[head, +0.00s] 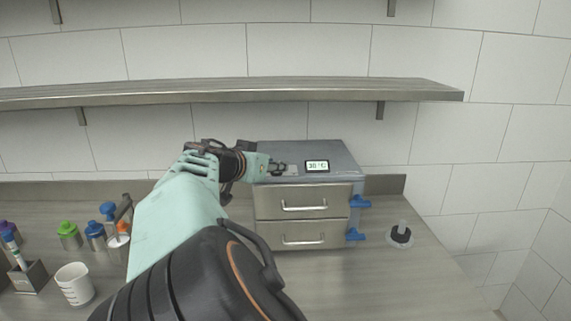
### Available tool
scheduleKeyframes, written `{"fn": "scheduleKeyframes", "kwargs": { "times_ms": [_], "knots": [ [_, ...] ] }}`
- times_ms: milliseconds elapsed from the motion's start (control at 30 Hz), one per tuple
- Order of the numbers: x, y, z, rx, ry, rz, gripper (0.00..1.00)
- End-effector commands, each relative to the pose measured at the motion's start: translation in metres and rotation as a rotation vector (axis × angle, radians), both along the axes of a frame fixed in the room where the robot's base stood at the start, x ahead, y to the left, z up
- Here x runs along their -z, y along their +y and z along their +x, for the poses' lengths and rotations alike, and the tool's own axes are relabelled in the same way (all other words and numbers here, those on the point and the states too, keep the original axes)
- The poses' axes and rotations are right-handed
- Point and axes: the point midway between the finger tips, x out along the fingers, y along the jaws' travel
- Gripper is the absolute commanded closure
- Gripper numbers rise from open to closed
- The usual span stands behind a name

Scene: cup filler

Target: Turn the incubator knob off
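The incubator (338,150) is a grey metal box with two drawers, standing on the counter against the tiled wall. A small display (317,166) on its top front reads about 36 °C and is lit. My gripper (282,168) is at the top front of the incubator, left of the display, beside a small pale plate (293,170). The knob cannot be made out; my gripper may hide it. The fingers are small and dark here, and I cannot tell whether they are open or shut.
A metal shelf (240,91) runs above the incubator. Blue clips (358,202) stick out on its right side. Capped bottles (69,236), a white cup (74,284) and a holder (28,277) stand at left. A round black-based item (400,236) stands at right.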

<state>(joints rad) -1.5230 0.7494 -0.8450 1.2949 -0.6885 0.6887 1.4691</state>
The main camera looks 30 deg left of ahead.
Motion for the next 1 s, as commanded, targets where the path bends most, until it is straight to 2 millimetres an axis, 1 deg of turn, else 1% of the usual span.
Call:
{"fn": "scheduleKeyframes", "kwargs": {
  "times_ms": [167, 267, 400, 433, 767, 1000],
  "knots": [
    [0.0002, 0.0001, 0.0, 0.0, 0.0, 0.0, 0.74],
    [0.0002, -0.0001, -0.0001, 0.0, 0.0, 0.0, 0.83],
    [0.0002, -0.0002, -0.0001, 0.0, 0.0, 0.0, 0.98],
    [0.0002, -0.0002, -0.0001, 0.0, 0.0, 0.0, 1.0],
    [0.0012, -0.0007, -0.0002, -0.008, 0.001, 0.001, 1.0],
    [0.0056, -0.0025, -0.0002, -0.07, 0.002, 0.005, 1.0]
  ]
}}
